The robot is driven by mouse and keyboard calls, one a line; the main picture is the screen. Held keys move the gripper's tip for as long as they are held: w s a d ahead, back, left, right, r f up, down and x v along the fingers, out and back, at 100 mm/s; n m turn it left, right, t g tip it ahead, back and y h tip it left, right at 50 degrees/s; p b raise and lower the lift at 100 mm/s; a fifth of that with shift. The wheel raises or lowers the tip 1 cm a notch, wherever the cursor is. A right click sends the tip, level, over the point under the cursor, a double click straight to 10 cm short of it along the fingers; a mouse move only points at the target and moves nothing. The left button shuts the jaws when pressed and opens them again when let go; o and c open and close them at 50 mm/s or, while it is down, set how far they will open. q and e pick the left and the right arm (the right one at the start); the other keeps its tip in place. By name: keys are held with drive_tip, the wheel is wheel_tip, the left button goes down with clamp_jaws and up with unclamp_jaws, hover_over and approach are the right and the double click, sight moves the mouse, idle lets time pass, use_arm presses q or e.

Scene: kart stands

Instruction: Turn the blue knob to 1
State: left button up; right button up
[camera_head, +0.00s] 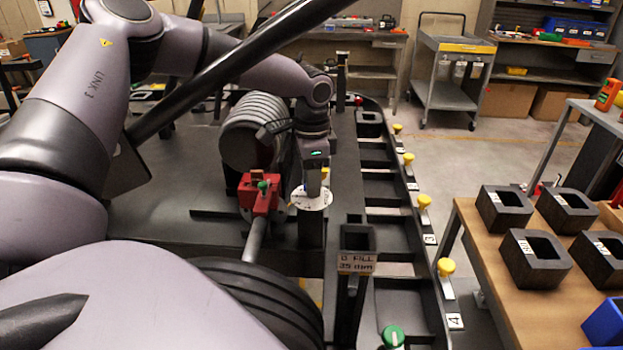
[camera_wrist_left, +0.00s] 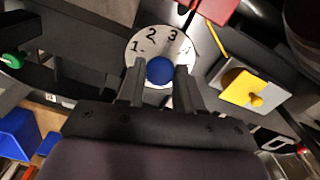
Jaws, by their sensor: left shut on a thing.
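The blue knob (camera_wrist_left: 159,71) sits in the middle of a round white dial plate (camera_wrist_left: 140,48) in the left wrist view. The dial bears the digits 1, 2, 3 and 4; I cannot make out a pointer on the knob. The dial also shows in the head view (camera_head: 312,201), on top of a dark post. My left gripper (camera_head: 313,184) reaches down onto it from above. In the left wrist view its two fingers (camera_wrist_left: 160,78) stand on either side of the knob, shut on it. My right gripper is not in view.
Several yellow knobs (camera_head: 424,201) line the right edge. A wooden table (camera_head: 530,300) with black blocks is at right.

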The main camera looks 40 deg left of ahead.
use_arm(q)
drive_tip(key=n, duration=0.4)
drive_tip(key=shift+b, duration=0.3)
drive_tip(key=n, duration=0.3)
drive_tip(key=shift+n, duration=0.3)
drive_tip(key=n, duration=0.3)
drive_tip(key=shift+n+b, duration=0.3)
drive_tip(key=shift+r+n, duration=0.1)
drive_tip(key=shift+n, duration=1.8)
drive_tip(key=o, duration=1)
drive_tip(key=shift+o, duration=0.2)
drive_tip(key=shift+r+b, duration=0.45)
drive_tip(key=shift+r, duration=3.1)
